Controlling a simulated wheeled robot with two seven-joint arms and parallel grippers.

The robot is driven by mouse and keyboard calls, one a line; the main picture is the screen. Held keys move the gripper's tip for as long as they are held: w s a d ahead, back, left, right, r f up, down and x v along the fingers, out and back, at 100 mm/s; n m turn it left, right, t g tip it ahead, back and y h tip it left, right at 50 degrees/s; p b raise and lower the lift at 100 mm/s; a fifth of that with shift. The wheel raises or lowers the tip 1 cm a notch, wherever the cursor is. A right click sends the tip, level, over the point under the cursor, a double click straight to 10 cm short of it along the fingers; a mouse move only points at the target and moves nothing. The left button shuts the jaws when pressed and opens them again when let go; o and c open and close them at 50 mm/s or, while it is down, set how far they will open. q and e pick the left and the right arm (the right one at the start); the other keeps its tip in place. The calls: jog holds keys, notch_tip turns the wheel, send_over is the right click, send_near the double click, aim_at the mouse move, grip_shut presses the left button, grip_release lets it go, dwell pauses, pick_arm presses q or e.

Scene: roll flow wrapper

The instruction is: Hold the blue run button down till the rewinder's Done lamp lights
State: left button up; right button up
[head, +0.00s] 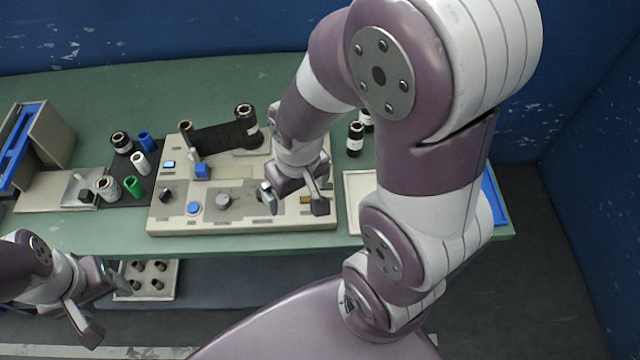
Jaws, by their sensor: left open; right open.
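The rewinder (240,222) is a beige console on the green table, with black film (215,137) stretched between two spindles at its back. The round blue run button (193,208) is on its front left, uncovered, between a black knob and a grey knob (223,201). I cannot tell which part is the Done lamp or whether it is lit. My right gripper (293,200) is open above the console's right part, pointing down, clear to the right of the button. My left gripper (105,308) is open and empty at the lower left, in front of the table edge.
Green (133,187), white and blue rolls stand on a dark mat left of the console. A small black-and-white roll (355,138) stands behind right. A beige machine with a blue top (22,145) is far left. A tray with dark pegs (150,281) lies below the table's front edge.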

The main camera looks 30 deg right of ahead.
pick_arm(q)
grip_shut()
dwell(1.6)
